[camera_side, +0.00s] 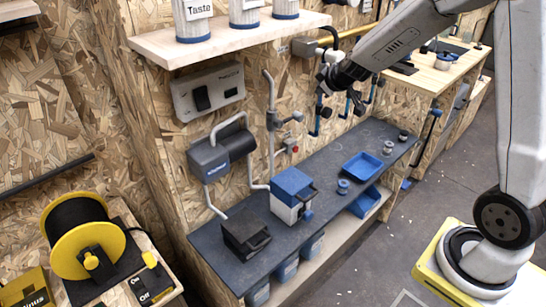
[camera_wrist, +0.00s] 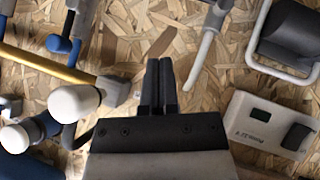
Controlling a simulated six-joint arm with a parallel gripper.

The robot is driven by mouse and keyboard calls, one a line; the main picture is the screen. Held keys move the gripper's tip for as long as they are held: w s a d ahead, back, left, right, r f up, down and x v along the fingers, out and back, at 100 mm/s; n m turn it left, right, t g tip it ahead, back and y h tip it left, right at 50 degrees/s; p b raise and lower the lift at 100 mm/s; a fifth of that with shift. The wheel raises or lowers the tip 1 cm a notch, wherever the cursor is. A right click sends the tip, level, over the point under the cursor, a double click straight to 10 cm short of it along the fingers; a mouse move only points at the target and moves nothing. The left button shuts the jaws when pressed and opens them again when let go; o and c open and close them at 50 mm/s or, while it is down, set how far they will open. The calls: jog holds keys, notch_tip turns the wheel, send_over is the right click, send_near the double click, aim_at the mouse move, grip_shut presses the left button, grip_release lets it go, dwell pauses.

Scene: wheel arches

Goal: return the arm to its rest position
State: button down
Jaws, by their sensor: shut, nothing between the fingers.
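My arm reaches in from the upper right of the side view. My gripper (camera_side: 322,86) is at its end, in front of the chipboard wall and above the dark workbench. In the wrist view my gripper (camera_wrist: 158,62) points at the chipboard, with its two dark fingers side by side, shut and empty. The fingertips are small and partly lost against hanging tools in the side view.
A yellow pipe (camera_wrist: 45,66) and a white-knobbed fitting (camera_wrist: 75,102) are left of the fingers. A wall box (camera_wrist: 262,120) is right. Below is the bench (camera_side: 330,205) with a blue tray (camera_side: 362,167) and a blue-white box (camera_side: 290,196). A shelf (camera_side: 225,38) juts out above left.

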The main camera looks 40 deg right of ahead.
jog(key=s+a+f+m+g+y, duration=0.1)
jog(key=s+a+f+g, duration=0.2)
jog(key=s+a, duration=0.5)
jog(key=s+a+f+m+g+y, duration=0.1)
jog(key=s+a+f+g+y, duration=0.1)
jog(key=s+a, duration=0.6)
jog(key=s+f+g, duration=0.1)
jog(key=s+f, duration=0.1)
jog(key=s, duration=0.3)
jog(key=shift+f+g+y, duration=0.3)
jog(key=shift+f, duration=0.1)
